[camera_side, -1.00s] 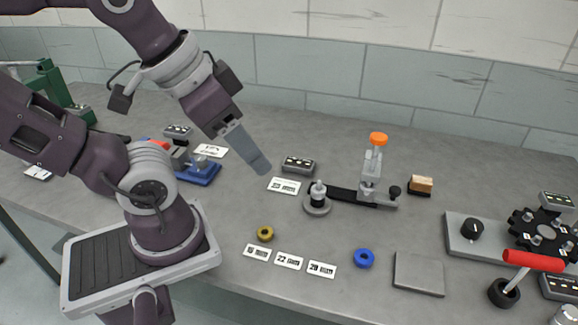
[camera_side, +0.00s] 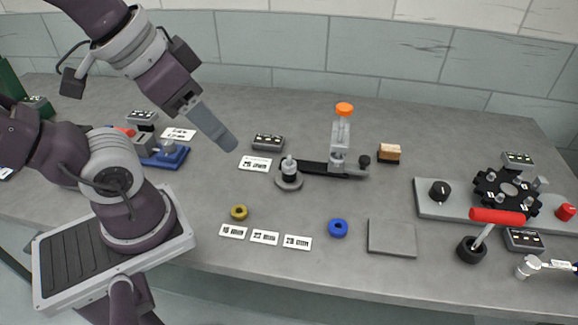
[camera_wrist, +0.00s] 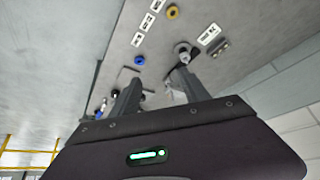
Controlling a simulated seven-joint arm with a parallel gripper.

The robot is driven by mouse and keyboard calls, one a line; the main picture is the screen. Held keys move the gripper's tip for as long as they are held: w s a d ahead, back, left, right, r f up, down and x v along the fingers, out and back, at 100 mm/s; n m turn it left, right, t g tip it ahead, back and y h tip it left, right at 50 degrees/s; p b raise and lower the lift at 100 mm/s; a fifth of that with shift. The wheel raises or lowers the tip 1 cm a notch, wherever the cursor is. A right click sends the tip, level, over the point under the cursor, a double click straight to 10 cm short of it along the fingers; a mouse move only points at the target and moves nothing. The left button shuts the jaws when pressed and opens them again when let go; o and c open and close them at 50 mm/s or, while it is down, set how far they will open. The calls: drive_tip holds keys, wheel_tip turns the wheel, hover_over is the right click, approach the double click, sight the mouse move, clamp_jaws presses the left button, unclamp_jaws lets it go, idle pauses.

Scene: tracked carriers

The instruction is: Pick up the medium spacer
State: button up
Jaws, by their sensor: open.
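Two ring-shaped spacers lie on the bench. A yellow ring (camera_side: 239,212) is behind the left label card, and a blue ring (camera_side: 338,228) is right of the label row. In the wrist view the yellow ring (camera_wrist: 172,12) is at the top and the blue ring (camera_wrist: 139,60) is nearer the fingers. I cannot tell which one is the medium spacer. The cards (camera_side: 265,237) seem to read 16, 22 and 28 mm. My gripper (camera_side: 231,146) is above the bench, behind the rings and apart from them. Its fingers (camera_wrist: 156,78) are open and empty.
A fixture with a post on a round base (camera_side: 289,182) and an orange-topped clamp (camera_side: 343,110) stands right of my gripper. A grey plate (camera_side: 392,238) lies right of the blue ring. A red-handled lever (camera_side: 497,216) is farther right.

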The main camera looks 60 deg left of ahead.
drive_tip(key=w+a+f+n+g, duration=0.25)
drive_tip(key=w+n, duration=0.35)
drive_tip(key=w, duration=0.3)
drive_tip(key=n+g, duration=0.3)
drive_tip(key=n, duration=0.6)
hover_over(289, 159)
drive_tip(key=a, duration=0.1)
wheel_tip(289, 159, down, 13)
drive_tip(key=shift+a+r, duration=0.1)
drive_tip(key=shift+a, duration=0.05)
drive_tip(key=f, duration=0.4)
drive_tip(key=d+f, duration=0.1)
drive_tip(key=f, duration=0.2)
drive_tip(key=shift+w, duration=0.2)
clamp_jaws()
